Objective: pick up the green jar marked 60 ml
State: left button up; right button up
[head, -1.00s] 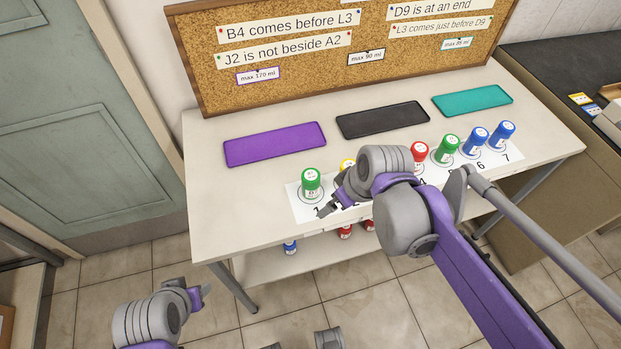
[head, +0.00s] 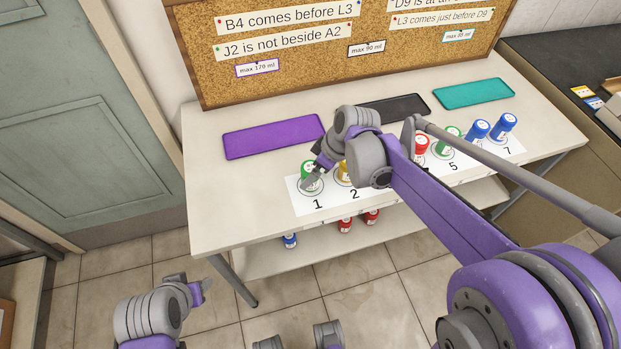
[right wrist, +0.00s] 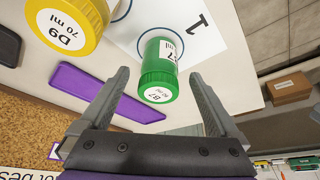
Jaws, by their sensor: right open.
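A green jar (head: 308,170) stands on spot 1 of the white numbered strip, partly covered by my right gripper (head: 318,178) in the head view. In the right wrist view this jar (right wrist: 158,78) has a white lid label reading B7; its volume is too small to read surely. My right gripper (right wrist: 160,84) is open, with a finger on each side of the jar's lid and visible gaps. Another green jar (head: 447,140) stands near spot 5, its label unreadable. My left gripper (head: 199,291) is low at the left, away from the table; its jaws are unclear.
A yellow jar (right wrist: 64,28) marked D9 70 ml stands close beside, on spot 2. A red jar (head: 421,143) and two blue jars (head: 478,130) stand farther right. Purple (head: 273,137), black (head: 408,106) and teal (head: 473,93) trays lie behind. Several jars sit on the lower shelf.

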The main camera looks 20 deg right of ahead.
jog(key=shift+x, duration=1.6)
jog(key=c, duration=1.5)
